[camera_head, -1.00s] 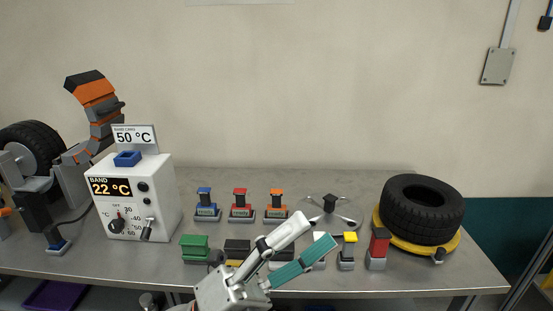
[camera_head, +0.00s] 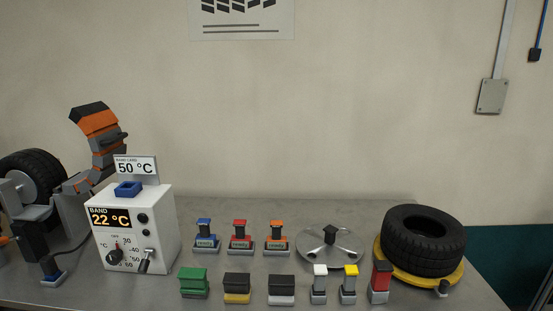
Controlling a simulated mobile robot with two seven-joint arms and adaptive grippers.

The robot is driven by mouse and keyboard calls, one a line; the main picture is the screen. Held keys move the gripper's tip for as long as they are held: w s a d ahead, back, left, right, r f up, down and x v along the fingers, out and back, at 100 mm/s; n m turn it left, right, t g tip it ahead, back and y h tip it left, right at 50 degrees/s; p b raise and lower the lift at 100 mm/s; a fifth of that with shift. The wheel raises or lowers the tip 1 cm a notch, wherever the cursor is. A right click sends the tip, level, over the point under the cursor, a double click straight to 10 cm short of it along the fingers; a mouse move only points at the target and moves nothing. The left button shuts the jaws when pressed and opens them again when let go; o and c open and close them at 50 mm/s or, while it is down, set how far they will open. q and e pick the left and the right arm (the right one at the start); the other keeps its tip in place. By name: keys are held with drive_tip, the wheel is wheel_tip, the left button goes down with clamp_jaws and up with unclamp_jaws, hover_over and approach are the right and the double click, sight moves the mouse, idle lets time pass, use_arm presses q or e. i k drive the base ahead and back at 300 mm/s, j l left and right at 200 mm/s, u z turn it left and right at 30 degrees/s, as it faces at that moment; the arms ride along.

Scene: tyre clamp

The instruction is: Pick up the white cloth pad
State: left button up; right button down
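Two front-row pieces show white: a small grey holder with a white top (camera_head: 319,271), and a black-topped block with a white lower part (camera_head: 282,296). I cannot tell for certain which is the white cloth pad. Both stand on the grey bench near its front. Neither of my grippers is in view.
A green block (camera_head: 193,281), a black-and-yellow block (camera_head: 237,287), a yellow-topped holder (camera_head: 349,284) and a red holder (camera_head: 381,281) share the front row. Behind stand blue, red and orange-topped pieces and a silver disc (camera_head: 312,256). A white control box (camera_head: 162,220) stands left, a tyre (camera_head: 423,241) right.

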sight(281, 288)
drive_tip(key=u, duration=1.5)
drive_tip(key=z, duration=1.55)
drive_tip(key=i+j, duration=0.15)
drive_tip(key=j, duration=0.2)
drive_tip(key=i+j+z, duration=0.1)
drive_tip(key=j, duration=0.3)
